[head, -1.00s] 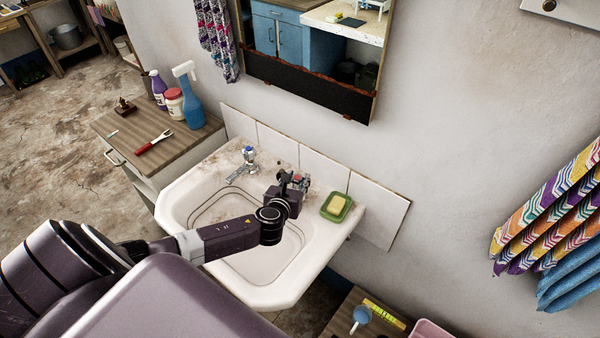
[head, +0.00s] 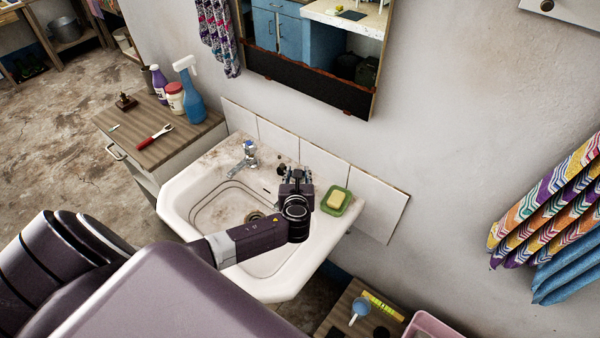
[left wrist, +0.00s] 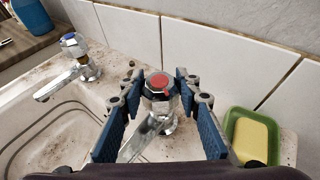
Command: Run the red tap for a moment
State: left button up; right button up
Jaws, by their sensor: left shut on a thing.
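The red tap (left wrist: 158,88), a chrome tap with a red disc on its knob, stands at the back of the washbasin (head: 180,208). My left gripper (head: 296,178) is over it, its blue-padded fingers either side of the knob and shut on it. In the head view the gripper hides the tap. The spout points toward the bowl; I cannot make out whether water runs from it. The blue tap (head: 247,155) stands to the left, and also shows in the left wrist view (left wrist: 75,60). My right gripper is not in view.
A green dish (head: 345,207) with yellow soap (head: 336,199) sits close to the right of the gripper. White tiles (head: 320,162) rise behind the taps. A cabinet (head: 160,140) with bottles and a red-handled tool stands left.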

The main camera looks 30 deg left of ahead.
pick_arm(q)
jog(key=o, duration=1.2)
jog(key=shift+d, duration=0.25)
jog(key=shift+c, duration=0.2)
jog(key=shift+w, duration=0.1)
jog(key=v, duration=1.2)
